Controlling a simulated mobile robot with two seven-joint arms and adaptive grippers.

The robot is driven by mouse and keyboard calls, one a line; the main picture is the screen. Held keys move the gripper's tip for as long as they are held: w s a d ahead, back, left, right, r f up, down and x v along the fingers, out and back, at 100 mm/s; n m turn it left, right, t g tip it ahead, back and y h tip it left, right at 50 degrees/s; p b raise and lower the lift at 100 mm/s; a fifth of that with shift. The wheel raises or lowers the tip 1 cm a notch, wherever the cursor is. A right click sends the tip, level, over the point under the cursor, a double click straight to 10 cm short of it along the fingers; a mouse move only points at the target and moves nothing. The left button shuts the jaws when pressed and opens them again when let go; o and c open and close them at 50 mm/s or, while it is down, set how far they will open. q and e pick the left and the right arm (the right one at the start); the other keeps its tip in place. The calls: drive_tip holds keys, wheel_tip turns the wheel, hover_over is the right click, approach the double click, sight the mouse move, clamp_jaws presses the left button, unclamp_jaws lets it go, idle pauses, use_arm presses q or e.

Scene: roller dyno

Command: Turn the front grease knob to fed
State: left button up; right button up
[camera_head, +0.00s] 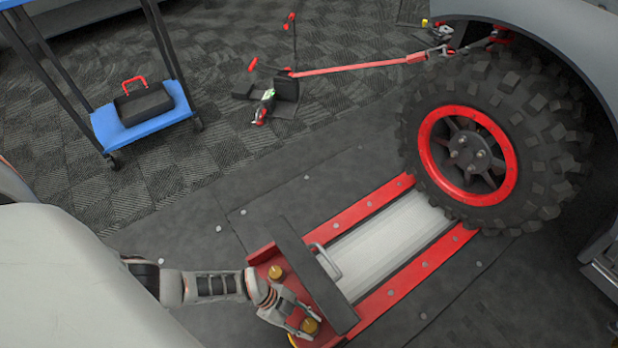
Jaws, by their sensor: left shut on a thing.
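Two brass-yellow knobs sit on the red end of the roller bed (379,196). One knob (275,272) stands free beside my left wrist. The other knob (310,326) is lower in the picture, and my left gripper (307,322) is shut on it. The gripper's fingers cover part of this knob, and I see no readable marking for its setting. I cannot tell from labels which knob is the front one. My right gripper is out of view.
A large tyre (500,130) with a red rim rests at the far end of the rollers. A dark cover plate (305,272) and grey handle (328,262) lie beside the knobs. A red strap (360,67) runs to a floor anchor. A blue cart (140,130) stands upper left.

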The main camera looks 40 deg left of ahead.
use_arm(q)
drive_tip(key=shift+m+g, duration=0.4)
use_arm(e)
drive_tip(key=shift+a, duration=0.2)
use_arm(q)
drive_tip(key=o, duration=1.1)
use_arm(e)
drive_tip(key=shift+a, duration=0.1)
use_arm(q)
drive_tip(key=shift+a+r, duration=0.35)
drive_tip(key=shift+a, duration=0.2)
drive_tip(key=v, duration=1)
drive_tip(key=shift+s+a+r, duration=0.15)
drive_tip(key=shift+a+r, duration=0.05)
drive_tip(key=shift+r, duration=0.1)
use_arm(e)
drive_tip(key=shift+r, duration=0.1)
